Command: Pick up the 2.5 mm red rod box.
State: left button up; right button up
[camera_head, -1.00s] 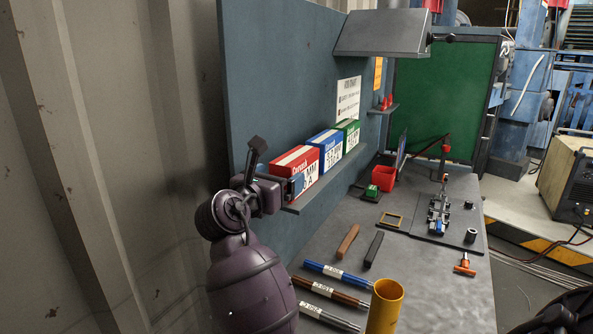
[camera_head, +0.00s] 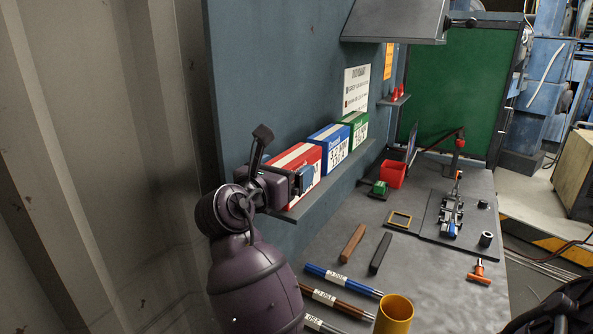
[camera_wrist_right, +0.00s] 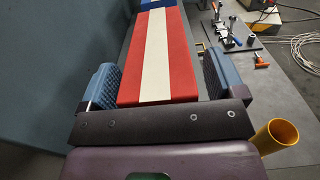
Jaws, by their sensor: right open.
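The red rod box (camera_head: 300,158), with a white stripe along its top, sits on the wall shelf (camera_head: 327,190), nearest me in the row of boxes. Its size label is partly hidden by a gripper finger. My right gripper (camera_head: 290,183) is at the near end of this box. In the right wrist view the red box (camera_wrist_right: 157,45) lies between the two blue fingers of my right gripper (camera_wrist_right: 160,85), with a gap on each side. The gripper is open and holds nothing. My left gripper is not in view.
A blue box (camera_head: 329,142) and a green box (camera_head: 355,128) stand behind the red one on the shelf. The blue-grey panel (camera_head: 270,80) rises close along the left. The workbench below holds several rods, a yellow cup (camera_head: 394,314) and a red bin (camera_head: 393,174).

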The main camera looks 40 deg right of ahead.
jog(key=shift+w+d, duration=0.1)
jog(key=shift+d, duration=0.1)
jog(key=c, duration=1.6)
